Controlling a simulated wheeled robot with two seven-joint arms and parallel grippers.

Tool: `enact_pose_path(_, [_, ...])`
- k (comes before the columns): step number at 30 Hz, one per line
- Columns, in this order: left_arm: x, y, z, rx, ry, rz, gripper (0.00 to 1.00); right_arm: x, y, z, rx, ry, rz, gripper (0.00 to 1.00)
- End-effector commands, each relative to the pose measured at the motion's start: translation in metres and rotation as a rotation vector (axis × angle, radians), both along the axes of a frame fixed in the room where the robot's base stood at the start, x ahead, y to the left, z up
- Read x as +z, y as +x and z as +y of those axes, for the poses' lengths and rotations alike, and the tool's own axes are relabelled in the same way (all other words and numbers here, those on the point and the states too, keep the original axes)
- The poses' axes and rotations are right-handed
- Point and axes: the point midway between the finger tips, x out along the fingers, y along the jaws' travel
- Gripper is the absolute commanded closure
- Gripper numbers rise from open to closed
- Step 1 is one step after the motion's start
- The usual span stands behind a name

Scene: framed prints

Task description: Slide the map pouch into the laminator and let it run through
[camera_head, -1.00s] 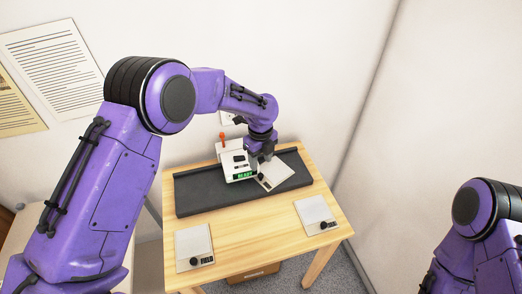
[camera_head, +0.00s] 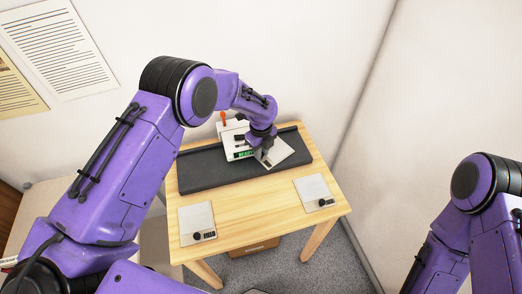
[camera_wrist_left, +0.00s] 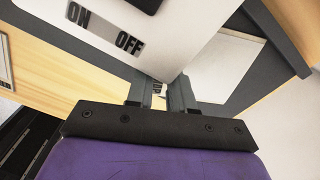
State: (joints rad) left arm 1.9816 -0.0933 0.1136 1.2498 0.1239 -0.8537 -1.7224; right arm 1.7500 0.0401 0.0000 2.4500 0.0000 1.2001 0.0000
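The laminator (camera_head: 228,134) is a white box with an orange-red upright part and a green lit display, at the back of the table. In the left wrist view its white casing (camera_wrist_left: 165,38) carries ON and OFF labels. A pale pouch (camera_head: 288,151) lies on the dark mat just right of it; the wrist view shows its light sheet (camera_wrist_left: 222,66). My left gripper (camera_head: 264,153) is low over the pouch's near left corner. In the wrist view its fingers (camera_wrist_left: 160,95) are apart, with a small label between them; the knob is mostly hidden. My right gripper is out of view.
The dark mat (camera_head: 205,172) runs along the wooden table (camera_head: 250,212). Bare wood lies between the two pouches.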

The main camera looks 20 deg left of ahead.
Motion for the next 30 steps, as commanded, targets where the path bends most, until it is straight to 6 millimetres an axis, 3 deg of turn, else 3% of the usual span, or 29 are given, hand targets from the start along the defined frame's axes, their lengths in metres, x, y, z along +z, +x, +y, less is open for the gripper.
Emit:
enact_pose_path(2, [0.0,0.0,0.0,0.0,0.0,0.0,1.0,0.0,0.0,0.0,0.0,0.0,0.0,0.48])
enact_pose_path(3, [0.0,0.0,0.0,0.0,0.0,0.0,0.65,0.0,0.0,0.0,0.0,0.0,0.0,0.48])
enact_pose_path(5, [0.0,0.0,0.0,0.0,0.0,0.0,0.48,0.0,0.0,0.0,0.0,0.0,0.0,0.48])
enact_pose_path(16, [0.007,0.001,0.0,0.001,-0.002,-0.003,0.48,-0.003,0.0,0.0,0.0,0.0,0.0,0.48])
enact_pose_path(30, [0.095,0.001,0.0,0.001,-0.002,-0.003,0.48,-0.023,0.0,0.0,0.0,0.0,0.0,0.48])
